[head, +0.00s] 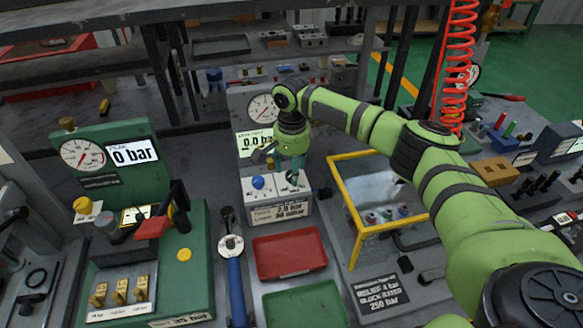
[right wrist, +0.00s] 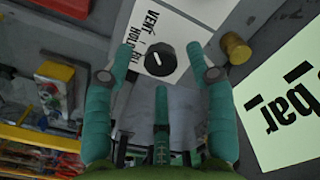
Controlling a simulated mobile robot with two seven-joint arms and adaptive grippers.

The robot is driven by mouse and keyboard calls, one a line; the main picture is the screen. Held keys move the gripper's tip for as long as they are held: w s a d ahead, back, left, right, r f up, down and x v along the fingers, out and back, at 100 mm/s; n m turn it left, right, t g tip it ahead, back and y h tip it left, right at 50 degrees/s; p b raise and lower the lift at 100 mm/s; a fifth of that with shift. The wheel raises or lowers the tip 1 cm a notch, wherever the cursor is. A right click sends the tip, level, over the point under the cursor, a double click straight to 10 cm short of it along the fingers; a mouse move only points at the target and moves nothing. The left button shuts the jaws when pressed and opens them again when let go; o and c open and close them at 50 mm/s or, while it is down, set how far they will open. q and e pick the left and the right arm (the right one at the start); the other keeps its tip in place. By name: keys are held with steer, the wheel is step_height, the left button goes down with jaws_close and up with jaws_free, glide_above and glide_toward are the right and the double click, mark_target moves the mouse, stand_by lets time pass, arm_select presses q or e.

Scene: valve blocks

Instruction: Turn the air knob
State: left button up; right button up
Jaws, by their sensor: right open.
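The air knob (right wrist: 160,58) is a round black knob with a white pointer mark, on a white plate (right wrist: 178,22) lettered VENT and HOLD in the right wrist view. In the head view the plate is the white top of a small box (head: 272,188), and my right gripper (head: 297,178) hangs over its right part, covering most of the knob. In the right wrist view, my right gripper's (right wrist: 161,60) teal fingers are spread open, with the knob between the two outer tips. Contact cannot be told. My left gripper is not in view.
A blue knob (head: 257,183) sits on the same box. Behind it stand a dial gauge (head: 263,108) and a display (head: 254,143) reading 0.0. A red tray (head: 288,252) lies in front. A yellow-framed bin (head: 355,240) stands right. A green pump unit (head: 180,285) is left.

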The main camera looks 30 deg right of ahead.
steer(key=shift+f, duration=0.5)
steer(key=c, duration=1)
jaws_close()
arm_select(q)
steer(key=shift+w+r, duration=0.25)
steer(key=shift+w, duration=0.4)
